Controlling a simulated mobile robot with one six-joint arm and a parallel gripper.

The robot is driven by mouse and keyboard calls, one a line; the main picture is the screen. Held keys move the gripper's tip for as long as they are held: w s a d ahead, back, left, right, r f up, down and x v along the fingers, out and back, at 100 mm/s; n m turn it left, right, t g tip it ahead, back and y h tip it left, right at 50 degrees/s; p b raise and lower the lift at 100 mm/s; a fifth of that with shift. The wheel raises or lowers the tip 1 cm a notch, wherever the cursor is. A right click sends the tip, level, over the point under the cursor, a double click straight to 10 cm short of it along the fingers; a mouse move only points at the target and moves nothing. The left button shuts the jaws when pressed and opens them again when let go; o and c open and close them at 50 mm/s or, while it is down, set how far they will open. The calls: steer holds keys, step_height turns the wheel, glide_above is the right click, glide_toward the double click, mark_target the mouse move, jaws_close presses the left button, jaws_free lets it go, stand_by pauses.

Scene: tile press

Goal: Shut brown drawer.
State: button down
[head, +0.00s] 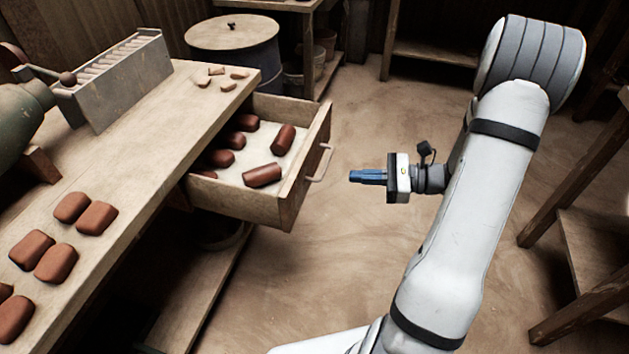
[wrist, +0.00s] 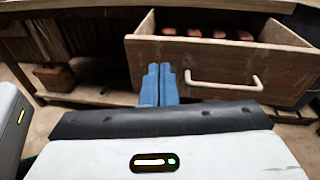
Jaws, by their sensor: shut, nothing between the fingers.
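The brown wooden drawer (head: 240,199) stands pulled out from the side of the workbench in the head view. Several reddish-brown clay blocks lie on its pale floor. Its front panel carries a light bow handle (head: 320,163). In the wrist view the drawer front (wrist: 240,65) fills the upper right, with the handle (wrist: 222,80) right of my fingers. My gripper (head: 352,176) has blue fingers, shut and empty. It points at the drawer front from the right, apart from the handle by a small gap in the head view.
The workbench top (head: 150,135) holds several clay blocks (head: 72,207), a grey metal box (head: 118,80), a green machine (head: 20,115) and small pale pieces. A barrel (head: 236,50) stands behind the drawer. A wooden stand (head: 590,250) is at right. The floor (head: 340,260) between is clear.

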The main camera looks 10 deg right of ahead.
mark_target(304, 164)
steer(key=w+d+f+m+t+b, duration=0.1)
steer(key=d+f+m+t, duration=0.2)
steer(key=shift+n, duration=0.3)
steer(key=b+x, duration=0.3)
steer(key=x, duration=1)
steer(key=shift+w+d+f+b, duration=0.1)
steer(key=shift+d+f+b, duration=0.05)
steer(key=shift+b, duration=0.15)
steer(key=shift+w+a, duration=0.3)
steer(key=shift+a, duration=0.15)
